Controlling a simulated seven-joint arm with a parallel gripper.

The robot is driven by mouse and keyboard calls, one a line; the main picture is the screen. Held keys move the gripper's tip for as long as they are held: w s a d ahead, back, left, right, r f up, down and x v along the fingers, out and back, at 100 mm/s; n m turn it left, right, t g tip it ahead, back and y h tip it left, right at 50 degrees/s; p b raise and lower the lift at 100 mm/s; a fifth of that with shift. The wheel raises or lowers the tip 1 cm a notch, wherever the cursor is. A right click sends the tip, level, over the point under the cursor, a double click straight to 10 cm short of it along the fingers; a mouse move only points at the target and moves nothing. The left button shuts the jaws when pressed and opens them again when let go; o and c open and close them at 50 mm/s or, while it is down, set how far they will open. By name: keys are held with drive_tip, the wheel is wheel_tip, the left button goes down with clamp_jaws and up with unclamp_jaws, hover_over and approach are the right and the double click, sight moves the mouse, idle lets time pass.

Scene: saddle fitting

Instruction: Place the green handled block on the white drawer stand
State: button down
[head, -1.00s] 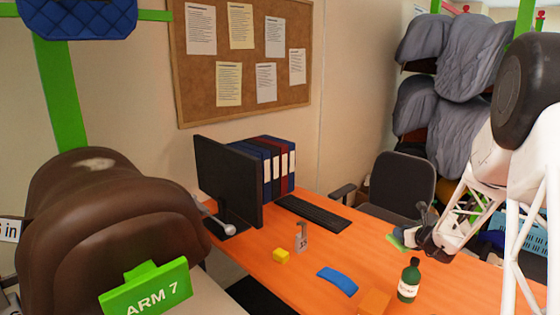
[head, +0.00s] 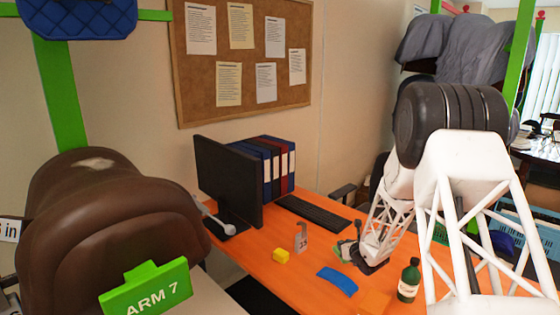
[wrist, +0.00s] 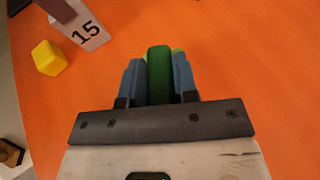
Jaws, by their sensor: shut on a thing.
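The green handled block (wrist: 158,76) is between the blue-grey fingers of my gripper (wrist: 158,84) in the wrist view. The jaws are shut on its dark green upright handle, and a little lighter green shows behind it. The block's lower part is mostly hidden, so I cannot tell its height above the orange table. In the head view my gripper (head: 349,250) is over the table, right of the grey number tag, and the block is barely visible there. I cannot make out a white drawer stand in either view.
On the orange table (head: 312,280) are a yellow block (head: 281,255), a tag marked 15 (head: 301,239), a blue curved piece (head: 337,281) and a green bottle (head: 408,280). A monitor (head: 225,180) and keyboard (head: 311,213) stand behind. A brown saddle (head: 100,230) is at left.

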drive_tip(key=shift+a+f, duration=0.1)
drive_tip(key=shift+a, duration=0.1)
drive_tip(key=shift+a, duration=3.45)
drive_tip(key=shift+a, duration=0.1)
